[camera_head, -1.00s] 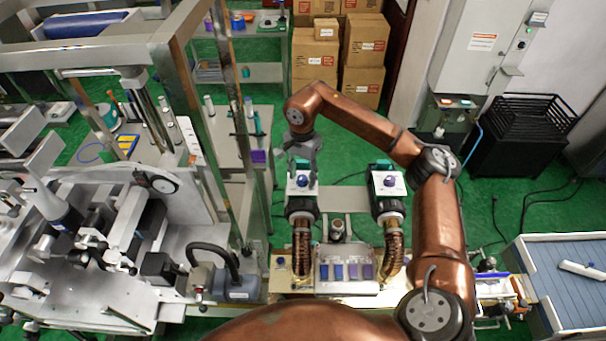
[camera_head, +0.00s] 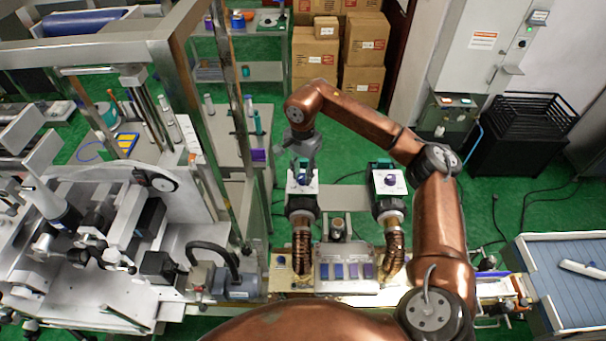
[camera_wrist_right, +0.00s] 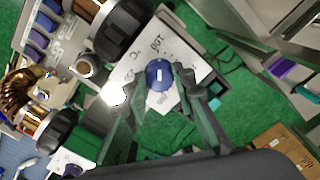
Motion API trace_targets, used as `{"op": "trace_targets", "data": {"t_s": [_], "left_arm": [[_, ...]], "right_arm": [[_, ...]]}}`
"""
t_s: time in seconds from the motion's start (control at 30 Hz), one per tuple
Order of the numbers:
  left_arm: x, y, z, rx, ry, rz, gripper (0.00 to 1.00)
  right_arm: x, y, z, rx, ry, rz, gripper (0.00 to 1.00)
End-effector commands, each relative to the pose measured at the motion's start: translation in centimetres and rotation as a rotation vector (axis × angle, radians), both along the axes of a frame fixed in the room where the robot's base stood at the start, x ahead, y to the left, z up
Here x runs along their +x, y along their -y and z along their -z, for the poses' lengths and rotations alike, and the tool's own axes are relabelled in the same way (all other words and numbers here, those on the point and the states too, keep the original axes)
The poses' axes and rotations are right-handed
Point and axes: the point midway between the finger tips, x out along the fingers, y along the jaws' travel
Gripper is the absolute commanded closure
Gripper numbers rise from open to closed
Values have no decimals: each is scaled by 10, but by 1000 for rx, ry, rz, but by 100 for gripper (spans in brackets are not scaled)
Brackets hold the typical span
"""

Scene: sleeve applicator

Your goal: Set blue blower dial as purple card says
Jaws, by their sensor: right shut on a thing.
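My right gripper (camera_head: 302,164) reaches down over the left blower's blue dial (camera_head: 304,179). In the right wrist view this dial (camera_wrist_right: 159,75) sits between the fingers, which are shut on it. A pale pointer mark shows on the dial, and the white plate (camera_wrist_right: 140,60) carries dark lettering, mostly too small to read. My left gripper is out of view.
Blue cards (camera_head: 325,271) share the holder. The applicator machine (camera_head: 110,230) and its metal posts fill the left side. A shelf (camera_head: 240,140) stands close to the left of my right gripper. Cardboard boxes (camera_head: 365,60) are stacked behind. Green floor is free beyond the blowers.

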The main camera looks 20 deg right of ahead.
Motion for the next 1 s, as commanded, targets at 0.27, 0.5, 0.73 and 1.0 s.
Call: {"op": "trace_targets", "data": {"t_s": [0.27,0.5,0.73,1.0], "left_arm": [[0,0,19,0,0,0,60],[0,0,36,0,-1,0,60],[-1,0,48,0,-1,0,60],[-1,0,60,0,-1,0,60]], "right_arm": [[0,0,2,0,1,173,100],[0,0,2,0,1,398,100],[0,0,2,0,1,616,100],[0,0,1,0,1,873,100]]}}
